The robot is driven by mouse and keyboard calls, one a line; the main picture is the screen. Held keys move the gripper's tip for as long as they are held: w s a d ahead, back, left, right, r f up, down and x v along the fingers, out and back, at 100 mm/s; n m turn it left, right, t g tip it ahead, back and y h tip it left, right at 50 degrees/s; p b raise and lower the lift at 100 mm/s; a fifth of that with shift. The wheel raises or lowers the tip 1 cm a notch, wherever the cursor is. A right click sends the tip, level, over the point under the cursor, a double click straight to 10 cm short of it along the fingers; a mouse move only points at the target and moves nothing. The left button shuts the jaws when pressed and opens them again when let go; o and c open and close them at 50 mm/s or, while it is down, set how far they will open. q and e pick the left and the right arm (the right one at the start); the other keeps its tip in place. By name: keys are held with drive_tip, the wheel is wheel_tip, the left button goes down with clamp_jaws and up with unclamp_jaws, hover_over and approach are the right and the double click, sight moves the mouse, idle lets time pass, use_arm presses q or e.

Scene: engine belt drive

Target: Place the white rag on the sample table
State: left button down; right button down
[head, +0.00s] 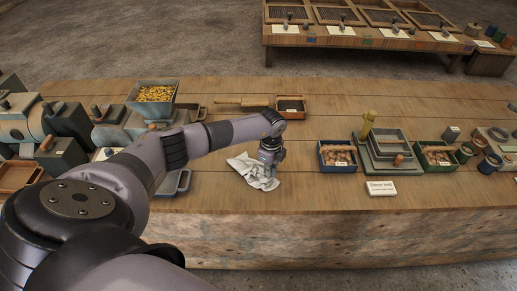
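The white rag (247,166) lies crumpled on the wooden table in front, near its front edge at the middle of the head view. My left gripper (269,172) points down at the rag's right side and touches or overlaps it. Its fingers are small and partly lost against the rag, so I cannot tell if they are open or shut on it. A second, low table (300,40) with trays and white cards stands at the back right; I cannot read a label that names it the sample table. My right gripper is out of view.
On the front table (225,195), right of the gripper, are blue and green boxes (338,158), a stacked sieve set (388,147) and a white card (381,188). A hopper of yellow grains (155,94) stands left. Bare floor (190,45) separates the tables.

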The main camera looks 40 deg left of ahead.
use_arm(q)
wheel_tip(320, 180, up, 8)
drive_tip(key=p, duration=0.5)
drive_tip(key=shift+f, duration=0.25)
